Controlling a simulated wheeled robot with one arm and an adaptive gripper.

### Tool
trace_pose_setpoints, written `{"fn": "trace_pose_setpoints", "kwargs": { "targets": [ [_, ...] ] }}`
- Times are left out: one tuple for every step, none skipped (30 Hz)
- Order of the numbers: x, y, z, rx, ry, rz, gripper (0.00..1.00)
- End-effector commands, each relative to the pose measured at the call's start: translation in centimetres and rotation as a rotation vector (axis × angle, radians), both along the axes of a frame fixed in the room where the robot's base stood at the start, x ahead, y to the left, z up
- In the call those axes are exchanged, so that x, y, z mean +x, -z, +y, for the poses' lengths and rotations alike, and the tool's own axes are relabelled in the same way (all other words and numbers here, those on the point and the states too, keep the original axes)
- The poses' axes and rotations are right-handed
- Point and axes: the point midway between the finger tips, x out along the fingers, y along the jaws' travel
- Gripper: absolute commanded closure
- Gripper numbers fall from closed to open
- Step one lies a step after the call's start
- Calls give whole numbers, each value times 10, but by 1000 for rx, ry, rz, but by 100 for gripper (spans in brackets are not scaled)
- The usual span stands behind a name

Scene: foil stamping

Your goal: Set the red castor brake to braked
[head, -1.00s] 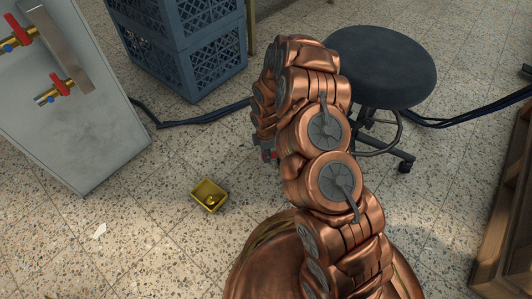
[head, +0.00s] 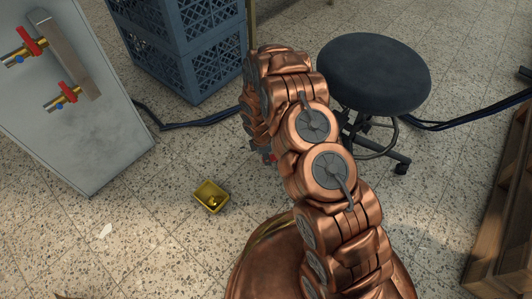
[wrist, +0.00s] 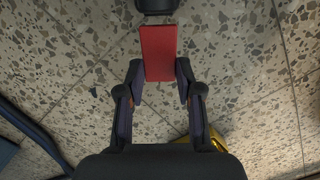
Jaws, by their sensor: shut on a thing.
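A red, flat, block-shaped piece, seemingly the red castor brake (wrist: 159,50), lies between my fingertips in the wrist view. Its far end meets a dark rounded part (wrist: 157,5) at the top edge, mostly out of frame. My gripper (wrist: 160,72) is shut on the red piece, one finger at each side. In the head view only a small bit of red (head: 268,157) shows beside my arm. My arm hides the rest of the brake and most of the gripper there. I cannot tell the brake's setting.
A yellow tray (head: 203,204) stands on the speckled floor near my gripper. A black stool (head: 373,75) is at the right, blue crates (head: 190,70) at the back. A grey cabinet (head: 100,140) with red-handled valves is at the left. Dark cables (head: 190,124) cross the floor.

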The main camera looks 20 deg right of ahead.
Motion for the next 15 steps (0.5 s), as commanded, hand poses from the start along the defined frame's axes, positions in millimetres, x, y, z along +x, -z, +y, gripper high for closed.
{"fn": "trace_pose_setpoints", "kwargs": {
  "targets": [
    [1,-2,-2,-13,0,0,99],
    [1,-2,-2,-20,-1,0,100],
    [1,-1,-2,-30,0,0,100],
    [1,-1,-1,-37,-1,1,100],
    [1,-1,-1,-44,-2,0,100],
    [2,0,-1,-53,0,0,100],
    [2,0,-1,-61,-2,0,100],
    [2,0,0,-68,-2,-1,100],
    [3,1,0,-77,-2,-1,100],
    [3,1,1,-84,-2,-1,100],
    [3,2,1,-92,-3,-2,100],
    [3,3,2,-101,-4,-1,100],
    [3,4,2,-108,-3,-1,100],
    [3,5,3,-116,-5,-2,100],
    [3,6,4,-127,-5,-1,100]
  ]
}}
